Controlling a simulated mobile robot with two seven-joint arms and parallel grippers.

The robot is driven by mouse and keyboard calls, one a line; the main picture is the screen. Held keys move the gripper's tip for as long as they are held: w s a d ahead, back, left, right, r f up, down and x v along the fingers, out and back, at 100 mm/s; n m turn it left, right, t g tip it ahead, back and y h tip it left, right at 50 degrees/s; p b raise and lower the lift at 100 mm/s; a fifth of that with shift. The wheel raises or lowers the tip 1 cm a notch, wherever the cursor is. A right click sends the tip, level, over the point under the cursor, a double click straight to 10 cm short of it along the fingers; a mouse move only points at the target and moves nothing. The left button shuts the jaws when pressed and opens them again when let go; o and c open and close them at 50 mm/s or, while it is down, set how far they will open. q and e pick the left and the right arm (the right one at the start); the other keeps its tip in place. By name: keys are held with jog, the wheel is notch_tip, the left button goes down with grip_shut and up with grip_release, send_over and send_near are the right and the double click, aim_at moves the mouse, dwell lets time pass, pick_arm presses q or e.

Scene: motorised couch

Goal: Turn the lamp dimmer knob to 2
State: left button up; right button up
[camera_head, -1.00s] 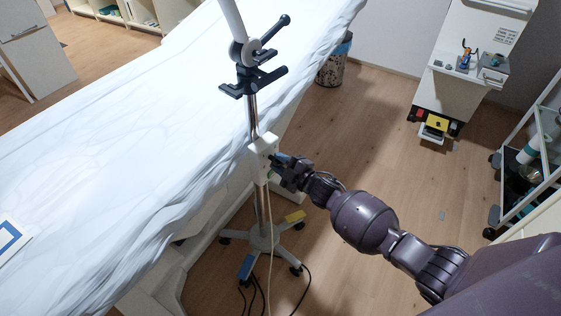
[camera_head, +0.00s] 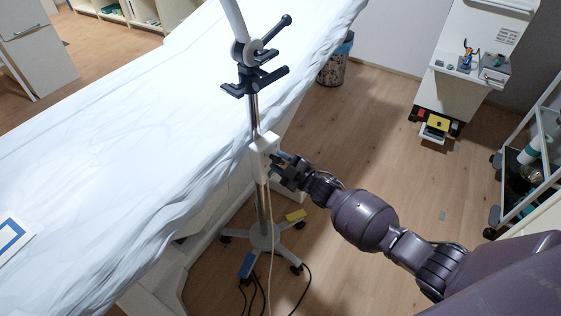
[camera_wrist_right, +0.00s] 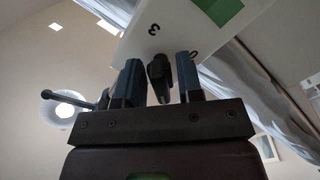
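The lamp's white dimmer box (camera_head: 264,146) is fixed on the upright metal pole beside the bed. In the right wrist view the box's white face (camera_wrist_right: 150,38) carries a "3", another mark partly hidden by a finger, and a green rectangle. The dark dimmer knob (camera_wrist_right: 160,78) shows between the two bluish fingers of my right gripper (camera_wrist_right: 159,78). Gaps show on both sides of the knob, so the fingers are apart and not clamped on it. In the head view my right gripper (camera_head: 279,163) is just right of the box. My left gripper is out of view.
The pole has a black clamp with a lever handle (camera_head: 272,38) above the box. Its wheeled base (camera_head: 263,238) stands on the floor with cables around it. A white-sheeted bed (camera_head: 130,130) lies left. A cabinet (camera_head: 465,60) and shelf trolley (camera_head: 530,165) stand right.

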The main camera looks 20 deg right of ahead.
jog(key=shift+o, duration=1.1)
jog(key=shift+s, duration=0.1)
jog(key=shift+s+d, duration=0.25)
jog(key=shift+s, duration=0.1)
jog(key=p+v, duration=0.1)
jog(key=v, duration=0.8)
jog(key=shift+s+p, duration=0.35)
jog(key=shift+s, duration=0.05)
jog(key=shift+d, duration=0.15)
jog(key=shift+f, duration=0.1)
